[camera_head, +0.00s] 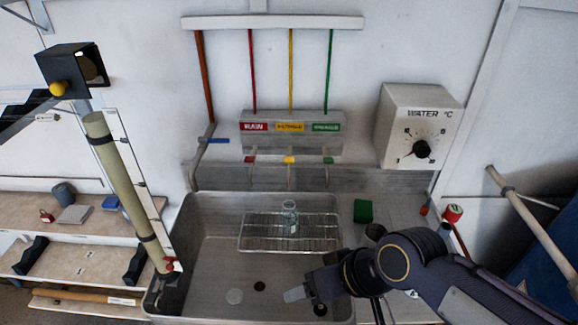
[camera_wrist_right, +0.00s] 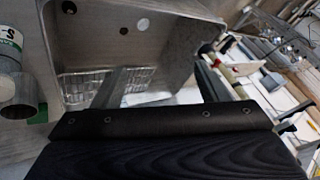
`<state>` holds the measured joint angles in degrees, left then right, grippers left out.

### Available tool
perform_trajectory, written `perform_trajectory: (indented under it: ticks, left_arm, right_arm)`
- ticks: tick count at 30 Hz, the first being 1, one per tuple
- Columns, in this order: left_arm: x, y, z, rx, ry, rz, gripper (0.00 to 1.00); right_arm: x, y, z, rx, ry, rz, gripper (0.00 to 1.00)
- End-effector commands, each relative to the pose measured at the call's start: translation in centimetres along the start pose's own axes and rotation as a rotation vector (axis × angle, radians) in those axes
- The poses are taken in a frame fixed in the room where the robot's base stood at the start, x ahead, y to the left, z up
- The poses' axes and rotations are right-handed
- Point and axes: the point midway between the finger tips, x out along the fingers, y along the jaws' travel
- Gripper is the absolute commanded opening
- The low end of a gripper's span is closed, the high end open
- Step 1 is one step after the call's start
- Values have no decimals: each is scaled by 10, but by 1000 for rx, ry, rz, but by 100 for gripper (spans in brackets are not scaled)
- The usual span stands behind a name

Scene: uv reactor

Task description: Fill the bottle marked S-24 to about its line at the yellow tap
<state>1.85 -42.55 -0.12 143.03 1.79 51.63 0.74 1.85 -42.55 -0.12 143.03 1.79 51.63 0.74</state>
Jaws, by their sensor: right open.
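The yellow tap (camera_head: 290,160) is on the wall over the sink, between a red and a green one. A clear glass vessel (camera_head: 290,216) stands upright on the wire rack below it; no marking is readable there. A grey vessel (camera_head: 374,232) stands right of the sink, partly hidden by my right arm. In the right wrist view, a vessel (camera_wrist_right: 18,95) at the left edge has a label reading "S-", the rest cut off. My right gripper (camera_head: 306,298) is open and empty over the sink's front right; its fingers (camera_wrist_right: 162,80) show in the wrist view. My left gripper is out of view.
The grey sink (camera_head: 210,270) holds the wire rack (camera_head: 262,232). A green block (camera_head: 363,211) lies on the right counter, below the water dial box (camera_head: 420,125). A tall olive tube (camera_head: 122,185) stands at the sink's left. The sink's front left is clear.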

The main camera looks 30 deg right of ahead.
Motion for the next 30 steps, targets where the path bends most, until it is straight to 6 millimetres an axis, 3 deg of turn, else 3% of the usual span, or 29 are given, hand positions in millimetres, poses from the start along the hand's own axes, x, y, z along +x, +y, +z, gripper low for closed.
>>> perform_trajectory:
  ticks: [3,8,11,14,19,24,30]
  left_arm:
    - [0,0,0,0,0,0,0]
    - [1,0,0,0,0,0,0]
    - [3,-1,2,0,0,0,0]
    - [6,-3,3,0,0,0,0]
    - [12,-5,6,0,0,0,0]
    - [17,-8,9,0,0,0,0]
    - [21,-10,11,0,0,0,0]
  right_arm:
    - [0,0,0,0,0,0,68]
    - [-3,1,-8,-2,-4,9,47]
    - [-11,5,-30,-4,-11,39,34]
    - [-22,11,-68,-1,-19,95,20]
    - [-40,20,-150,30,-7,235,0]
    - [-52,20,-230,94,52,383,0]
    - [-60,10,-297,179,141,513,0]
